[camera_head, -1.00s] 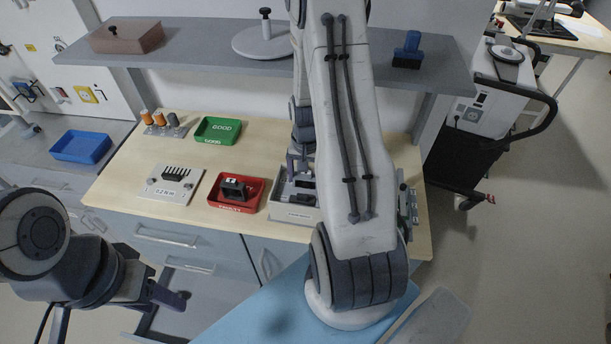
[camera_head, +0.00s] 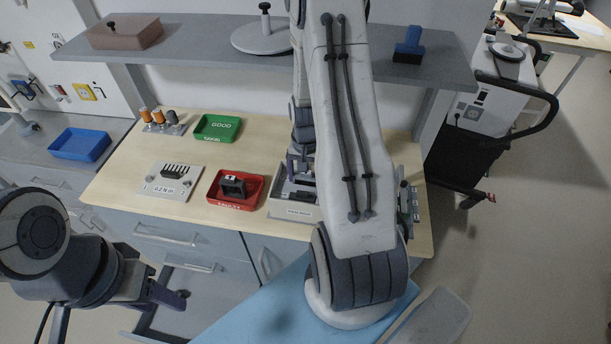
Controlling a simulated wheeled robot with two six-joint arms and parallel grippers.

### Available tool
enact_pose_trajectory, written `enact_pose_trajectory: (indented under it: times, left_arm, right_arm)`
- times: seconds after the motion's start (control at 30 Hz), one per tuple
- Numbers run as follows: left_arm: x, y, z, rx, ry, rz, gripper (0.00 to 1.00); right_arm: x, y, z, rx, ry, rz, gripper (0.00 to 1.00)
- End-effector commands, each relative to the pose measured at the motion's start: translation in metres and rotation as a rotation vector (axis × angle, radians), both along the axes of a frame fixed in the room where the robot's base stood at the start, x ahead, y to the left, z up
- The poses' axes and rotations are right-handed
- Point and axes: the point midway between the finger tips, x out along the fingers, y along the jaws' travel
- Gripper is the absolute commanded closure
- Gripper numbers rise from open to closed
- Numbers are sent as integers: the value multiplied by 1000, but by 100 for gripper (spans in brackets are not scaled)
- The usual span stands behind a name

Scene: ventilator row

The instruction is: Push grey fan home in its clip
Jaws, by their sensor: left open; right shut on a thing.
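My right gripper (camera_head: 299,168) reaches down over the grey box (camera_head: 292,212) behind my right arm. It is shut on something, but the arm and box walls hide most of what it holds. Dark parts show inside the box under the gripper; I cannot make out the grey fan or its clip there for sure. A dark grey, square, fan-like part (camera_head: 233,185) stands in the red tray (camera_head: 223,203), left of the box and apart from the gripper. My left gripper (camera_head: 178,298) is open and empty, low at the left, in front of the drawers.
A white plate with a black comb-like rack (camera_head: 174,171) lies left of the red tray. Behind are a green tray (camera_head: 216,128) and several small cylinders (camera_head: 158,117) on a holder. A blue tray (camera_head: 80,144) is further left. A grey shelf (camera_head: 200,38) overhangs the table.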

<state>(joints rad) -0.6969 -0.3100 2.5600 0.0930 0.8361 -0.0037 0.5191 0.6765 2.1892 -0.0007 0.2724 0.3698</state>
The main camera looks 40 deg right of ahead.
Motion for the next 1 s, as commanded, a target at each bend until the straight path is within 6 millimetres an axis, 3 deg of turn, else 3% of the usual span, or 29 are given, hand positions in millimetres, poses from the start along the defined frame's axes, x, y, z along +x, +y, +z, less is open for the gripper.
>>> enact_pose_trajectory:
  times: [0.37, 0.4, 0.67, 1.0]
  left_arm:
    - [0, 0, -2, 0, 0, 0, 50]
    - [0, 0, -3, 0, 0, 0, 50]
    - [0, 0, 0, 0, 0, 0, 50]
    - [0, 0, 25, 0, 0, 0, 50]
  right_arm:
    - [-3, 2, -6, 4, 7, 0, 70]
    - [-3, 2, -6, 4, 7, 0, 2]
    - [-3, 2, -3, 5, 8, -1, 0]
    - [-2, 1, 26, 3, 5, 0, 0]
